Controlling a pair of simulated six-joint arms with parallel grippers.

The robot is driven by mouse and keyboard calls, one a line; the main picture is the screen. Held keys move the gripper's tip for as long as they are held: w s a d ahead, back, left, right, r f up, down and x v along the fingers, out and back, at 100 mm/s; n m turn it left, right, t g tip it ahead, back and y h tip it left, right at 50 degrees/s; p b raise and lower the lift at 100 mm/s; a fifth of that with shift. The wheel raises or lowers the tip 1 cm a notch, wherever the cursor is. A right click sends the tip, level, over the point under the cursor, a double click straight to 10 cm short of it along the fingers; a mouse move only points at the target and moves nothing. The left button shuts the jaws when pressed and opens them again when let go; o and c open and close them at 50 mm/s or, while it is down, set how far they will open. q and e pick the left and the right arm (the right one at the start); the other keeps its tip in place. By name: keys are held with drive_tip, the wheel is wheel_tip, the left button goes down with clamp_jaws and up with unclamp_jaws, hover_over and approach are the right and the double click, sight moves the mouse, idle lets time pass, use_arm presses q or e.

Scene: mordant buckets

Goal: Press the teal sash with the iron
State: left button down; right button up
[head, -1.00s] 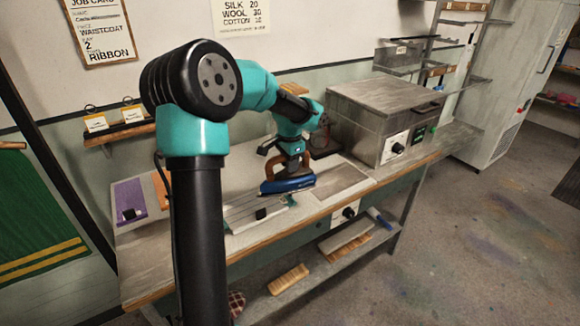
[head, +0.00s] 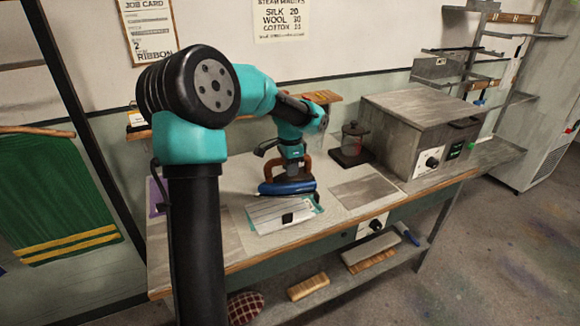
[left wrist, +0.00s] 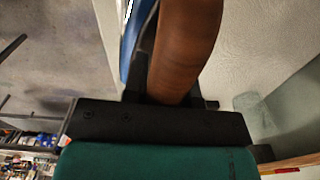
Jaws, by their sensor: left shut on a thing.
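The iron (head: 287,188) has a blue body and a brown handle. My left gripper (head: 291,164) is shut on the handle, which fills the left wrist view (left wrist: 184,50). The iron is over the back part of a pale cloth (head: 268,214) on the bench; I cannot tell whether its sole touches. A small black block (head: 288,218) lies on the cloth. My right gripper is out of view.
A grey plate (head: 366,192) lies on the bench to the right. Behind it are a dark pot on a black base (head: 352,146) and a large metal box (head: 420,125). Brushes lie on the lower shelf (head: 330,280).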

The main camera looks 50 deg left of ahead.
use_arm(q)
drive_tip(key=shift+f, duration=3.7)
drive_tip(key=shift+f, duration=0.7)
idle(1.2)
drive_tip(key=shift+r, duration=0.15)
drive_tip(key=shift+r, duration=2.45)
